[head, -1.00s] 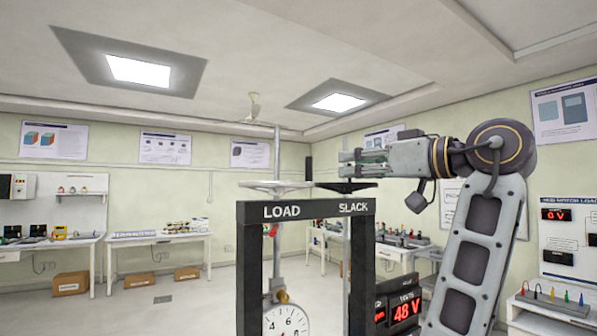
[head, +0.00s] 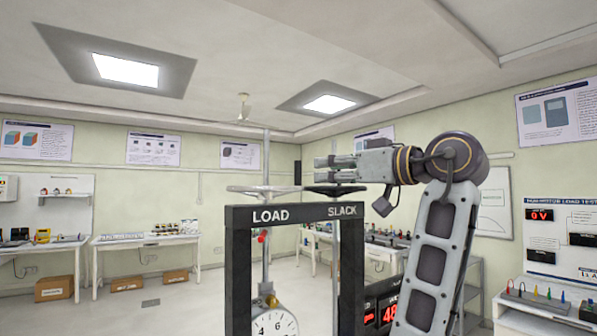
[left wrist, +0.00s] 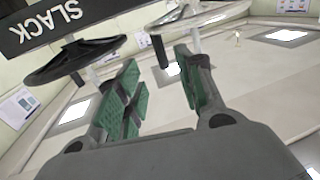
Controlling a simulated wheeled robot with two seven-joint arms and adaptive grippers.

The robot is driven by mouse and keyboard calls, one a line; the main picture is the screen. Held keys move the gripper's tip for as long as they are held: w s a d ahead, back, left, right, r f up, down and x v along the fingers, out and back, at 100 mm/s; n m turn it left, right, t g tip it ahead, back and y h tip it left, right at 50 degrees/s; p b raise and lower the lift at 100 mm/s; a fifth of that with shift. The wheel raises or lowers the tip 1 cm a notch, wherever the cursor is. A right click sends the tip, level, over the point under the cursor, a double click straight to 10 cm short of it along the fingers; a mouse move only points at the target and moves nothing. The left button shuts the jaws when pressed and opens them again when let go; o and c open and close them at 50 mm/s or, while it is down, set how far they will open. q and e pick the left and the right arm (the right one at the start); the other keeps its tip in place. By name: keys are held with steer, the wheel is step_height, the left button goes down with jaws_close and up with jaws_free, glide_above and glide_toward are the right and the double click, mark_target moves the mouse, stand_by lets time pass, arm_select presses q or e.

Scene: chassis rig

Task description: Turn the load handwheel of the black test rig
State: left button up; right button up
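The black test rig frame (head: 296,213) stands in the head view with LOAD and SLACK on its top bar. The pale load handwheel (head: 262,189) sits on a rod above LOAD; it also shows in the left wrist view (left wrist: 203,14). The black handwheel (head: 336,190) is above SLACK, and it is large at the left of the left wrist view (left wrist: 75,62).
A round dial gauge (head: 274,323) hangs inside the frame. A red-digit display (head: 388,313) is behind its right post. Benches with instruments (head: 145,240) line the walls, with boxes (head: 127,285) beneath.

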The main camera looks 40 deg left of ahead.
mark_target(298, 173)
arm_select(q)
steer(key=a, duration=0.3)
steer(key=a+p, duration=0.1)
steer(key=a, duration=0.2)
steer(key=a+p, duration=0.1)
steer(key=a, duration=0.1)
steer(key=shift+w+a, duration=0.4)
steer(key=shift+a+p, duration=0.35)
steer(key=shift+a, duration=0.45)
steer(key=shift+c, duration=0.2)
jaws_close()
